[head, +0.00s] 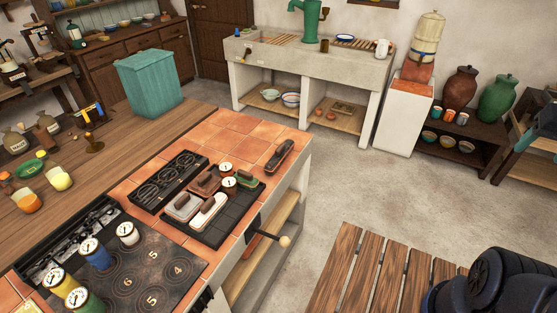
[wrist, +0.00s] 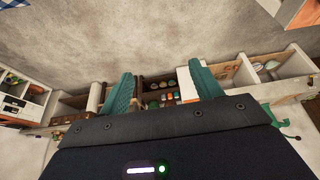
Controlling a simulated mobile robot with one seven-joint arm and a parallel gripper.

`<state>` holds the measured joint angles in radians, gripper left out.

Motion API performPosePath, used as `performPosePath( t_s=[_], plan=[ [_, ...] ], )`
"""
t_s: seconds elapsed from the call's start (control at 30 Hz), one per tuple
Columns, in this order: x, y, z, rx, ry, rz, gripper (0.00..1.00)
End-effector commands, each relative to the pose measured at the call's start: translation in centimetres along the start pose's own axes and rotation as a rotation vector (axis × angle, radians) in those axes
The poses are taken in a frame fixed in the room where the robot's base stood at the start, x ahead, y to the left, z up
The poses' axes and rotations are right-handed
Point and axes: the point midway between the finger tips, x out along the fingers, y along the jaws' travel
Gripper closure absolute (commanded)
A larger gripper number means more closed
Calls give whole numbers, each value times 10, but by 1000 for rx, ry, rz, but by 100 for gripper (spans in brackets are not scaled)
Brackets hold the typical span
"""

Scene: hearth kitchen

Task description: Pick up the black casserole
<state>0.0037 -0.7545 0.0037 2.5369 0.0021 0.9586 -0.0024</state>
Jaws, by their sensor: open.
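I cannot make out a clear black casserole in either view. On the tiled counter (head: 236,138) in the head view, a dark elongated piece with a brown top (head: 279,155) sits near the far right edge. A black tray (head: 228,222) beside it holds several small lidded or handled pieces in red, green, white and grey. My gripper (wrist: 161,85) shows in the wrist view with its two teal fingers wide apart and nothing between them. It is away from the counter pieces, facing open floor and distant shelves.
A black rack with round rings (head: 168,180) lies left of the tray. A numbered dark board (head: 135,268) with several gauge-topped canisters is at front left. A teal bin (head: 149,80) stands behind. A slatted wooden surface (head: 362,265) is at lower right. Floor between counter and sink (head: 307,58) is clear.

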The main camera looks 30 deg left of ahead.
Motion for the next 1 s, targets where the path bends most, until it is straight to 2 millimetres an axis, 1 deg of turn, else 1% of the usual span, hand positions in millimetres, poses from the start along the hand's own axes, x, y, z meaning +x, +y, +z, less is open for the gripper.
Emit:
performPosePath(
  t_s=[0.03,0.07,0.1,0.13,0.4,0.47,0.53,0.67,0.77,0.87,1.0],
  plan=[
    [0,0,0,0,0,0,38],
    [0,0,0,0,0,0,44],
    [0,0,0,0,0,0,51],
    [0,0,0,0,0,0,56],
    [0,0,0,0,0,0,56],
    [0,-2,-3,0,-2,-2,56],
    [1,-5,-10,-1,-7,-6,56],
    [5,-18,-34,3,-23,-16,56],
    [10,-32,-57,10,-37,-23,56],
    [17,-50,-79,17,-51,-27,56],
    [28,-80,-109,24,-68,-30,56]
  ],
)
